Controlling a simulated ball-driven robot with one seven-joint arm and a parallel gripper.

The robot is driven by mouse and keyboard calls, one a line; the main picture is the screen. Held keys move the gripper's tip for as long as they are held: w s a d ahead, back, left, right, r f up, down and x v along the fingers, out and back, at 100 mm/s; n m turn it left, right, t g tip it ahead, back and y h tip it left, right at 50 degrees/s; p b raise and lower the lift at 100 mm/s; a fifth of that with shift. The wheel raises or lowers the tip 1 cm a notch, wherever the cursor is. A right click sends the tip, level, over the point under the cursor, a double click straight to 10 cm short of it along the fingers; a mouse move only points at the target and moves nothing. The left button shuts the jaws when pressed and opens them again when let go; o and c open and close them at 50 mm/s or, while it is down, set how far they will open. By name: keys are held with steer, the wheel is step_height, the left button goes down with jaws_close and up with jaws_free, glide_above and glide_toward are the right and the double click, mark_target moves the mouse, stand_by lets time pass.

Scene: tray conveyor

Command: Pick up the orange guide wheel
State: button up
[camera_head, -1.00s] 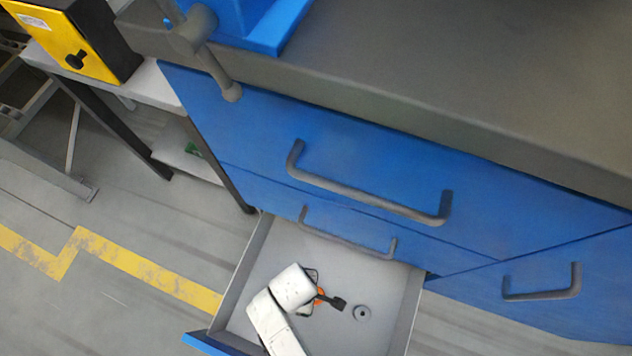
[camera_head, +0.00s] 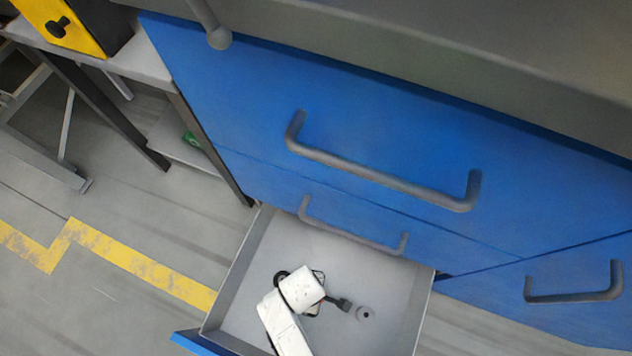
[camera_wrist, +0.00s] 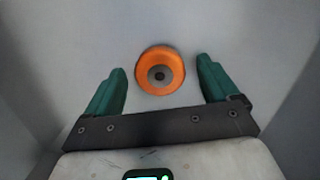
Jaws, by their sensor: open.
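The orange guide wheel (camera_wrist: 160,71), a round orange rim with a grey hub, lies on the grey drawer floor in the wrist view. My gripper (camera_wrist: 161,74) is open, its two green fingers apart on the left and right of the wheel. Gaps show between the wheel and both fingers, and nothing is held. I cannot tell the height of the fingers above the floor. In the head view my white arm reaches into the open drawer (camera_head: 392,330) and hides nearly all of the wheel.
A dark ring shape (camera_head: 281,278) shows at the arm's left. Drawer walls stand around. Above are a closed blue drawer with a grey handle (camera_head: 380,180) and the worktop (camera_head: 450,60).

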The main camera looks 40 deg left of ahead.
steer(key=shift+c, duration=0.3)
steer(key=c, duration=1.1)
steer(key=shift+r, duration=0.1)
